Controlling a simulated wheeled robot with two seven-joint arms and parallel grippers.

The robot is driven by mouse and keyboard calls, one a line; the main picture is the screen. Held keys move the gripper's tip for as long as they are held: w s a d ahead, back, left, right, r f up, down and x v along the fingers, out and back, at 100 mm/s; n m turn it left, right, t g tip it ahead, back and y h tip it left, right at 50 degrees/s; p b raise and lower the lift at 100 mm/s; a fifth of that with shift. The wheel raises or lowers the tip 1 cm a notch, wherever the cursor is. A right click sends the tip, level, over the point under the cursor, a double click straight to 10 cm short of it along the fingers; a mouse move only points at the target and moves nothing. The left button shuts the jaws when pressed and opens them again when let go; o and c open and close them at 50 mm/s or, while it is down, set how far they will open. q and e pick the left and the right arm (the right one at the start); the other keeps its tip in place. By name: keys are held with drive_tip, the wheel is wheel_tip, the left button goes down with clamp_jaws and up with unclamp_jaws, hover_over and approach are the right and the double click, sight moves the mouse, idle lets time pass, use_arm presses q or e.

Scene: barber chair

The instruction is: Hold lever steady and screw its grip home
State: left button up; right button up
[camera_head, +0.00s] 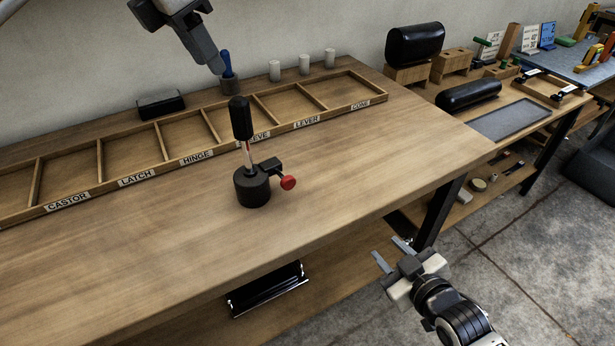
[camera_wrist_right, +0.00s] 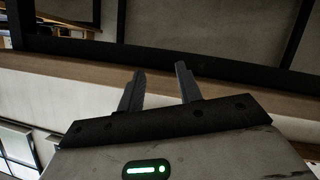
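The lever stands upright on the wooden bench, its black grip (camera_head: 241,118) at the top of a thin rod (camera_head: 248,152) with a red and pale section showing below the grip. The rod rises from a round black base (camera_head: 251,190) with a side clamp and a red knob (camera_head: 288,182). My left gripper (camera_head: 217,67) is up at the back, above and behind the lever, close beside a blue-handled item; its finger gap is not clear. My right gripper (camera_head: 392,255) is off the bench's front right edge, open and empty; its spread fingers show in the right wrist view (camera_wrist_right: 158,88).
A labelled, divided wooden tray (camera_head: 230,138) runs behind the lever, its compartments empty. The blue-handled item (camera_head: 226,64) stands in a dark holder (camera_head: 230,84). A black block (camera_head: 161,104) and pale cylinders (camera_head: 304,64) stand behind. The bench right of the lever is clear.

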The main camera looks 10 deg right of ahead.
drive_tip(key=w+d+r+n+t, duration=0.2)
drive_tip(key=w+d+r+t, duration=0.1)
drive_tip(key=w+d+r, duration=0.45)
drive_tip(key=a+r+n+y, duration=0.1)
drive_tip(key=a+r+n, duration=0.1)
drive_tip(key=a+n, duration=0.1)
drive_tip(key=w+a+r+n+y, duration=0.1)
drive_tip(key=a+n, duration=0.2)
drive_tip(key=w+a+r+n+y, duration=0.1)
drive_tip(key=a+r+n, duration=0.1)
drive_tip(key=a+n, duration=0.1)
drive_tip(key=shift+w+a+r+n, duration=0.1)
drive_tip(key=shift+r+n, duration=0.25)
drive_tip(key=shift+n, duration=0.15)
drive_tip(key=a+r+n+g+y, duration=0.1)
drive_tip(key=a+r+n+y, duration=0.15)
drive_tip(key=a+n, duration=0.55)
drive_tip(key=n+g+y, duration=0.1)
drive_tip(key=n+y, duration=0.2)
drive_tip(key=n, duration=1.4)
approach(248, 143)
drive_tip(key=x, duration=1)
drive_tip(key=shift+w+a, duration=0.25)
drive_tip(key=shift+w, duration=0.05)
clamp_jaws()
